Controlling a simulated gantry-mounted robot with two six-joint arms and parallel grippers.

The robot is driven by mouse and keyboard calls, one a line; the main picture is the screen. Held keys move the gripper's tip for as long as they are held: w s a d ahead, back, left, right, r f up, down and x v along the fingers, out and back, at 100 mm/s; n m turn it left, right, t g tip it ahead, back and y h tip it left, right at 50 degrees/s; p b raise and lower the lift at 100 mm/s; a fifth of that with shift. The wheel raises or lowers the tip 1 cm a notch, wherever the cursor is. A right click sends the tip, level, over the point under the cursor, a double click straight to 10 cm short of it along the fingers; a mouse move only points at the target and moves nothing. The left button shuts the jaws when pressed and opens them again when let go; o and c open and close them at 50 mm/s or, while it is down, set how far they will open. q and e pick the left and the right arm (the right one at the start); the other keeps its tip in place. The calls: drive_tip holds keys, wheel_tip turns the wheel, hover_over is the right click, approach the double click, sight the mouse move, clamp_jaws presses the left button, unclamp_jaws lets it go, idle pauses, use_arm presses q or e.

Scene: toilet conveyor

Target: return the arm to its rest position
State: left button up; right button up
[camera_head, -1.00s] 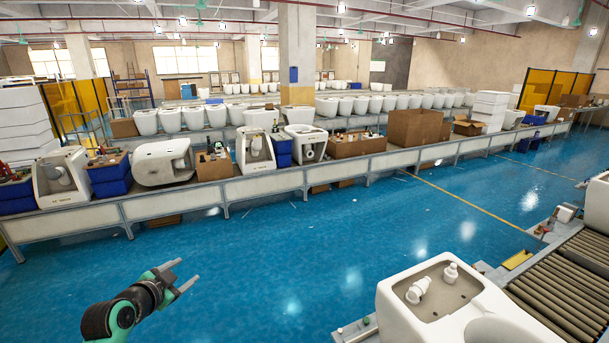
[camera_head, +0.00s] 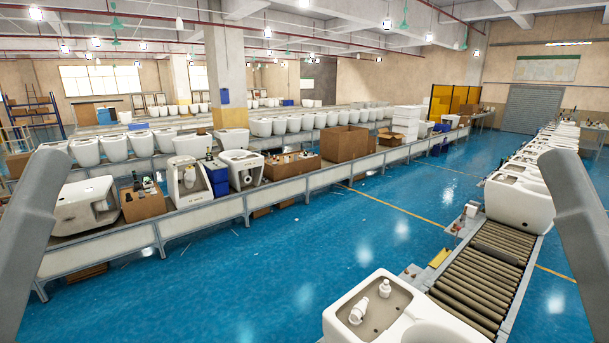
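Neither of my grippers can be made out in the head view. Large smooth grey bars, apparently mine, stand very close at the left and right edges, both leaning outward toward the bottom. Their lower ends are cut off by the frame. A white toilet body (camera_head: 340,318) with two white fittings in its top recess sits at the bottom centre-right, at the near end of a roller conveyor (camera_head: 470,292). No gripper touches it.
More white toilets stand along the right line, including a large one (camera_head: 520,203). A long bench line (camera_head: 200,222) crosses the left with toilets, cardboard boxes (camera_head: 345,143) and blue bins (camera_head: 218,176). The blue floor (camera_head: 260,270) between the lines is clear.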

use_arm(q)
wheel_tip(320, 180, up, 16)
drive_tip(key=p, duration=1.2)
use_arm(e)
wheel_tip(320, 180, up, 16)
use_arm(q)
wheel_tip(320, 180, down, 52)
drive_tip(key=b, duration=5.2)
drive_tip(key=shift+f, duration=0.25)
use_arm(e)
wheel_tip(320, 180, down, 52)
drive_tip(key=shift+f, duration=0.25)
drive_tip(key=shift+d+h, duration=0.1)
drive_tip(key=shift+h, duration=0.2)
